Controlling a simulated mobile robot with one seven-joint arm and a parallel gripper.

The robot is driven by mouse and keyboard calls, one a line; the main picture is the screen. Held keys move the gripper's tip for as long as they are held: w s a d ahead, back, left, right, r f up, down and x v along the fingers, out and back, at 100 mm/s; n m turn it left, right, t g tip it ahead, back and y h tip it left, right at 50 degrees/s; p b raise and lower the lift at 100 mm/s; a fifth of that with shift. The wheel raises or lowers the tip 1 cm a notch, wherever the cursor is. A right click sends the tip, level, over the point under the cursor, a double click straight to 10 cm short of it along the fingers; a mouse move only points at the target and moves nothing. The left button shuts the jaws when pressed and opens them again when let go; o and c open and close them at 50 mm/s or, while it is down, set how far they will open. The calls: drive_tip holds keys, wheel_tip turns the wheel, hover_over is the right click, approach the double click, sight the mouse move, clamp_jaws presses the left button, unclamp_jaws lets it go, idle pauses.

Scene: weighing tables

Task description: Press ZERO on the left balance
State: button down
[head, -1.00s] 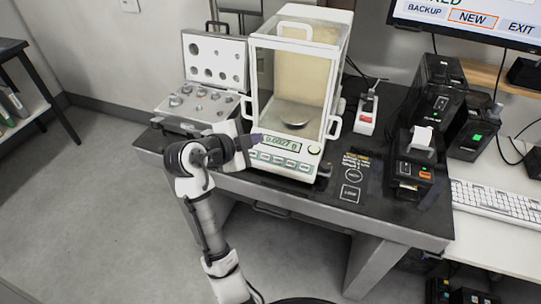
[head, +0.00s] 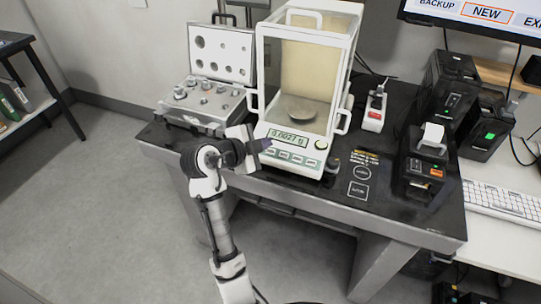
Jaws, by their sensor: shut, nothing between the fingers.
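The balance (head: 304,95), with a glass draft shield and a round pan (head: 297,109), stands on the dark table. Its display (head: 290,139) seems to read 0.0027 g. A row of buttons (head: 290,157) runs below the display; their labels are too small to read. My gripper (head: 262,144) is shut and empty, with its dark tip at the left edge of the balance's front panel, beside the display. I cannot tell whether it touches the panel. My gripper and wrist cover the panel's left end.
An open case of weights (head: 206,102) stands left of the balance. A red-and-white device (head: 375,112) stands at its right. A black printer (head: 421,165) and other black boxes (head: 449,85) are further right, near a keyboard (head: 500,201). The table's front edge (head: 330,213) is clear.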

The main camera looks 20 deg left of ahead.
drive_tip(key=shift+w+f+b, duration=0.25)
drive_tip(key=shift+f+b, duration=0.1)
drive_tip(key=shift+f, duration=0.25)
drive_tip(key=shift+w+f+b, duration=0.2)
drive_tip(key=shift+f+b, duration=0.1)
drive_tip(key=shift+f, duration=0.25)
drive_tip(key=shift+f, duration=0.1)
idle(1.1)
drive_tip(key=shift+w+f+b, duration=0.15)
drive_tip(key=shift+f+b, duration=0.1)
drive_tip(key=shift+b, duration=0.3)
drive_tip(key=shift+w+f+b, duration=0.1)
drive_tip(key=shift+f+b, duration=0.25)
drive_tip(key=shift+b, duration=0.1)
idle(0.3)
drive_tip(key=shift+r, duration=0.1)
idle(0.3)
drive_tip(key=shift+s+r+p, duration=0.25)
drive_tip(key=shift+r+p, duration=0.05)
drive_tip(key=shift+r, duration=0.35)
drive_tip(key=r+p, duration=0.1)
drive_tip(key=s+r, duration=0.1)
drive_tip(key=r, duration=0.1)
drive_tip(key=r+p, duration=0.1)
drive_tip(key=shift+s+r+p, duration=0.3)
drive_tip(key=shift+s+r, duration=0.05)
drive_tip(key=shift+s, duration=0.05)
